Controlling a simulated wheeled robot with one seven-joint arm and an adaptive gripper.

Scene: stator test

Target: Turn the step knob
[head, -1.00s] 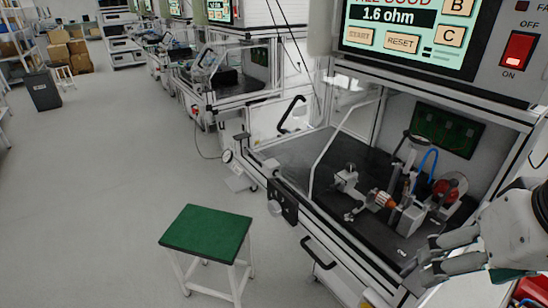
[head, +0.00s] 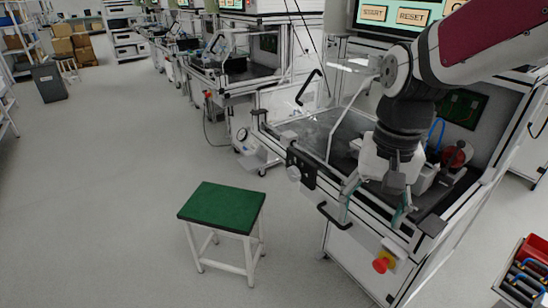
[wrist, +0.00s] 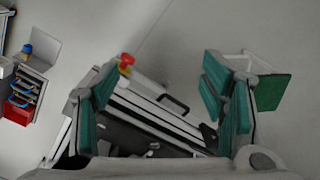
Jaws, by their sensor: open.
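The likely step knob (head: 294,173) is a round, light grey knob on a black control box (head: 303,163) at the front left of the test station in the head view. My gripper (head: 373,212) hangs to the right of the knob, apart from it, over the station's front edge. Its fingers point down, spread wide with nothing between them. In the wrist view my gripper (wrist: 160,95) shows two green-padded fingers apart. A dark box shape (wrist: 208,133) lies beside the right finger; the knob itself cannot be made out there.
A red stop button (head: 383,262) sits on the station's lower front, below my gripper. A black drawer handle (head: 334,216) is close by. A green-topped stool (head: 222,207) stands on the floor in front. A red tool bin (head: 525,271) is at the lower right. Floor at left is open.

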